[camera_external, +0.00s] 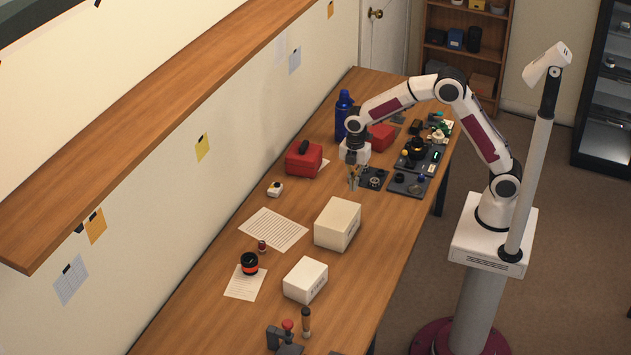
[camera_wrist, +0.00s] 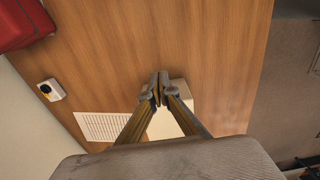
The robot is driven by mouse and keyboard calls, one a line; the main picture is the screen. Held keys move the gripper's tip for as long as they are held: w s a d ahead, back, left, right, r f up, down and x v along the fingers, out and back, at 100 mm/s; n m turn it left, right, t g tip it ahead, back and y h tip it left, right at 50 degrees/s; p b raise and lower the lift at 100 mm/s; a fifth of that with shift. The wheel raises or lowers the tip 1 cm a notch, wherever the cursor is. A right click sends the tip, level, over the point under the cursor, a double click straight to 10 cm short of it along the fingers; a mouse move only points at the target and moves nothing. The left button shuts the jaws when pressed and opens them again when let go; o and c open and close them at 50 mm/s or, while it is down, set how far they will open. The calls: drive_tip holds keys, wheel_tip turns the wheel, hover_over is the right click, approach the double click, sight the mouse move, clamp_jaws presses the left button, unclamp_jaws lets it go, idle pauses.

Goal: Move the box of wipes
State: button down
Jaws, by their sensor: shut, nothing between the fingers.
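Two white boxes stand on the wooden table in the external view, a larger plain one (camera_external: 338,223) near the middle and a smaller one (camera_external: 306,280) with dark print on its side. I cannot tell for sure which is the box of wipes. My gripper (camera_external: 353,180) points down above the table, beyond the larger box and apart from both. In the wrist view my gripper (camera_wrist: 158,80) has its fingertips together with nothing between them. A white box (camera_wrist: 184,92) shows behind the fingers there, partly hidden by them.
The table's right edge is clear beside the boxes.

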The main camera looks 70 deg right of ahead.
drive_tip(key=shift+f, duration=0.1)
idle(0.3)
wheel_tip(320, 180, down, 10)
drive_tip(key=shift+r, duration=0.25)
drive_tip(key=shift+w+a+f, duration=0.1)
drive_tip(key=shift+a+f, duration=0.1)
drive_tip(key=shift+a, duration=1.8)
drive_tip(key=a, duration=0.7)
drive_tip(key=shift+d, duration=0.15)
